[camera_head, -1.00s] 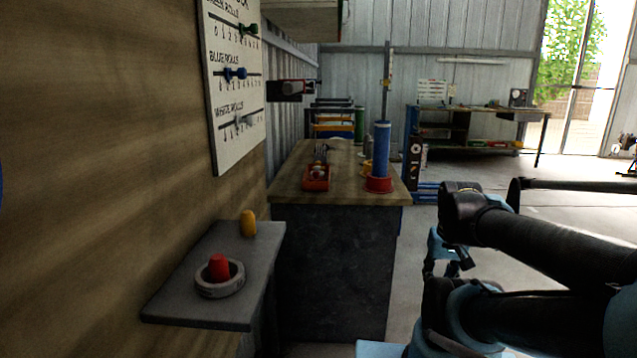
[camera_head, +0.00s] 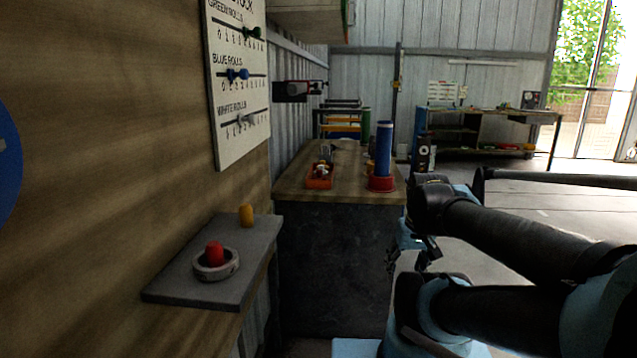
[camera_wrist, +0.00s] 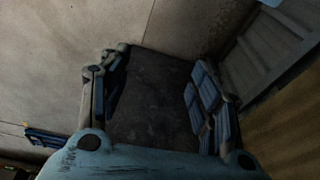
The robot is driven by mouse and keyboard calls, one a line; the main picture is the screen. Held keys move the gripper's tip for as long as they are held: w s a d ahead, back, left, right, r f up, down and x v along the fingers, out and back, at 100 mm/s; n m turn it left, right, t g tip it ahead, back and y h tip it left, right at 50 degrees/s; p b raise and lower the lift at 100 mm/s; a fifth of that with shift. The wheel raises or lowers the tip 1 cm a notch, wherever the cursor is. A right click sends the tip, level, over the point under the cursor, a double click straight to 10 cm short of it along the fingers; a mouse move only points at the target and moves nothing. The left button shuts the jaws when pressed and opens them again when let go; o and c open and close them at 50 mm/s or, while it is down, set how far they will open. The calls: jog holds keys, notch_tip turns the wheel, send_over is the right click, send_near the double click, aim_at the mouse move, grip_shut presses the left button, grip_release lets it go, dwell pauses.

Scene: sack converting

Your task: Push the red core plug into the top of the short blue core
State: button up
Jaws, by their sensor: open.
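A red plug (camera_head: 214,252) stands upright in a grey ring (camera_head: 217,264) on the grey wall shelf at the left. A blue cylinder (camera_head: 384,148) stands upright on a red base (camera_head: 382,184) at the right of the wooden-topped bench; I cannot tell if it is the short blue core. My gripper (camera_head: 424,252) hangs right of the bench, well away from the plug. In the wrist view my gripper (camera_wrist: 158,88) is open, its fingers apart, with a dark surface showing between them and nothing held.
A yellow plug (camera_head: 246,215) stands farther back on the grey shelf (camera_head: 185,283). A red-orange tray (camera_head: 320,180) with small items sits on the bench (camera_head: 345,196). A stock board (camera_head: 238,90) hangs on the left wall. Open floor lies right of the bench.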

jog(key=w+a+r+n+t+y, duration=0.1)
jog(key=w+a+r+n+y, duration=0.2)
jog(key=w, duration=0.4)
jog(key=w+a+r+t+y, duration=0.1)
jog(key=w+a+r, duration=0.25)
jog(key=w, duration=0.35)
jog(key=w+a+r+n+t+y, duration=0.2)
jog(key=w+a+r, duration=0.1)
jog(key=w+a, duration=0.3)
jog(key=n+t+y, duration=0.3)
jog(key=t, duration=0.1)
send_near(321, 171)
jog(key=x, duration=1.1)
jog(key=shift+f, duration=0.1)
jog(key=c, duration=0.8)
